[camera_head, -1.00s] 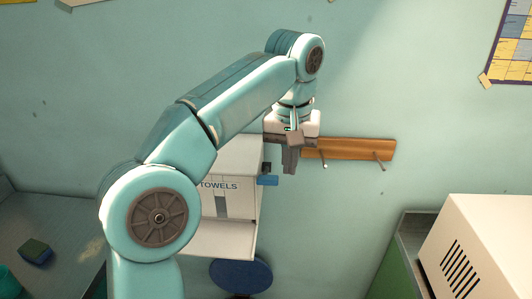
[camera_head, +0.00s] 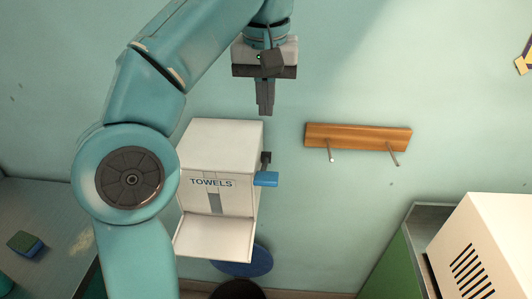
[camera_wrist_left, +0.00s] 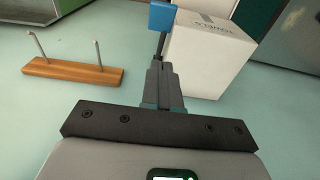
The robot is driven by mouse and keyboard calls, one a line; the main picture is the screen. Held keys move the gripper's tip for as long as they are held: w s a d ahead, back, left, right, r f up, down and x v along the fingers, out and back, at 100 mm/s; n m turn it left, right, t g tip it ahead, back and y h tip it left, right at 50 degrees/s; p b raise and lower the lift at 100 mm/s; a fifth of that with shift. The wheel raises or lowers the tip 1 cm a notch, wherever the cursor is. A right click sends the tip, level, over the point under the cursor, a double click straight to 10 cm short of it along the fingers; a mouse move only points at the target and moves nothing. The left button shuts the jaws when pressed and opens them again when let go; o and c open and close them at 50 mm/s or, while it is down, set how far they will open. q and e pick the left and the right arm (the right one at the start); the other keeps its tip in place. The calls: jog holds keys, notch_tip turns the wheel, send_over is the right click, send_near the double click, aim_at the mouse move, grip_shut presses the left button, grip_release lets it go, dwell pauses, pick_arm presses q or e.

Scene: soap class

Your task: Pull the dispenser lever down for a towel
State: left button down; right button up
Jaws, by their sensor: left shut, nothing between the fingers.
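The white towel dispenser (camera_head: 221,150) hangs on the wall in the head view, with "TOWELS" on its front and an open tray (camera_head: 215,238) below. Its blue-ended lever (camera_head: 266,179) sticks out on its right side. My left gripper (camera_head: 265,112) is shut and empty, pointing down, above the lever and apart from it. In the left wrist view the lever's blue end (camera_wrist_left: 162,17) shows beyond the shut fingers (camera_wrist_left: 161,68), beside the dispenser (camera_wrist_left: 207,50). No towel shows. My right gripper is not in view.
A wooden peg rack (camera_head: 358,137) is on the wall right of the dispenser. A cream vented box (camera_head: 480,245) stands at lower right by a green cabinet (camera_head: 392,270). A sponge (camera_head: 25,244) lies on the left counter. A round blue thing (camera_head: 245,262) is below the dispenser.

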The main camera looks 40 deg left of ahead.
pick_arm(q)
jog(key=b, duration=0.4)
send_over(264, 175)
jog(key=w, duration=0.1)
jog(key=f, duration=1)
jog(key=shift+a, duration=0.35)
jog(key=f, duration=0.2)
jog(key=s+f, duration=0.1)
jog(key=shift+d, duration=0.3)
jog(key=shift+s+d+f, duration=0.15)
jog(key=shift+d+f, duration=0.1)
jog(key=shift+a+f, duration=0.1)
jog(key=shift+a, duration=0.05)
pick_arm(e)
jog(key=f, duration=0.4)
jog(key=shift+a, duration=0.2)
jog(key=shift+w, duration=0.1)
